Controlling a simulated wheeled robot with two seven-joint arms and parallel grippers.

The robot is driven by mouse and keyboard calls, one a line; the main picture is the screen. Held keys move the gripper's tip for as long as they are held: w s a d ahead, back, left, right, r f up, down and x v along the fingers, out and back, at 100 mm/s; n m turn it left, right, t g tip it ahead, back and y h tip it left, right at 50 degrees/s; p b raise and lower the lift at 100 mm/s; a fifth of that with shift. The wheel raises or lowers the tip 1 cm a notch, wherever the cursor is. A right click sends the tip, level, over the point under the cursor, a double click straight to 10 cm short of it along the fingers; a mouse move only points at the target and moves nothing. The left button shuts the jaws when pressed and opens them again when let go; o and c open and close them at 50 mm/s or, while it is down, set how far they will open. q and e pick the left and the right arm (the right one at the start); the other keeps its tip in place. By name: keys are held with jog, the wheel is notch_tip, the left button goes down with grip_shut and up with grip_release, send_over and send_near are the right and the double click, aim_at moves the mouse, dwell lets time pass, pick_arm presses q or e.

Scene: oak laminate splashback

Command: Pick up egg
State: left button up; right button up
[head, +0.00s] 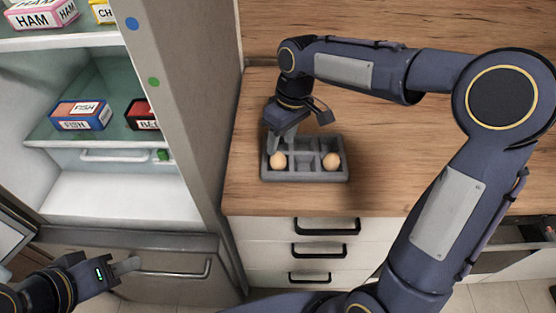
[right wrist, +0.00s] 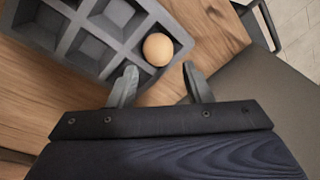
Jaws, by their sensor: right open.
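A grey egg tray (head: 305,174) with several square compartments lies on the wooden counter. One brown egg (head: 278,160) sits in its front-left compartment and another egg (head: 331,161) sits at its right side. My right gripper (head: 276,146) points down just above the left egg. In the right wrist view, my right gripper (right wrist: 159,72) is open and empty, with one egg (right wrist: 158,49) in a corner compartment of the tray, just beyond the fingertips and roughly between them. My left gripper (head: 127,266) hangs low in front of the fridge; its jaw opening cannot be made out.
The open fridge (head: 95,190) on the left holds boxes, among them a fish box (head: 82,115). Drawers with black handles (head: 325,226) lie below the counter's front edge. The wooden counter (head: 380,165) right of the tray is clear.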

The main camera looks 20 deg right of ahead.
aim_at(280, 154)
jog(key=f, duration=0.4)
jog(key=shift+s+a+f, duration=0.1)
jog(key=shift+a+f, duration=0.15)
jog(key=shift+f, duration=0.05)
jog(key=shift+c, duration=0.2)
jog(key=c, duration=0.7)
jog(key=shift+r, duration=0.15)
